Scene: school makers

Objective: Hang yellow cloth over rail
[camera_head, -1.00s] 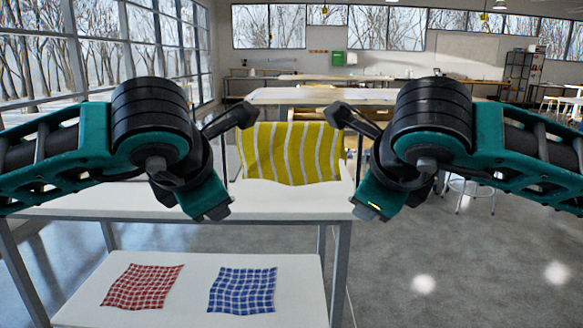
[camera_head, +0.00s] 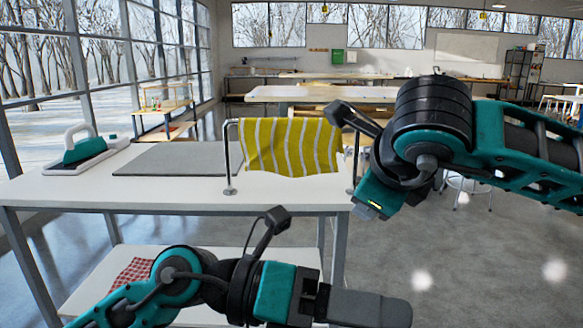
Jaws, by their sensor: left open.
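The yellow cloth (camera_head: 290,147) with white stripes hangs draped over a metal rail (camera_head: 229,160) on the white table, its front side spread between the two posts. Its back side is hidden. My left gripper (camera_head: 365,308) is low in front of the table, away from the cloth, open, and points to the right. My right gripper (camera_head: 372,205) is at the right end of the rail, near the cloth's right edge.
A teal and white iron (camera_head: 83,150) stands on the left of the table (camera_head: 150,195), beside a flat grey mat (camera_head: 175,160). A red checked cloth (camera_head: 132,272) lies on the lower shelf, partly hidden by my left arm. Open floor lies to the right.

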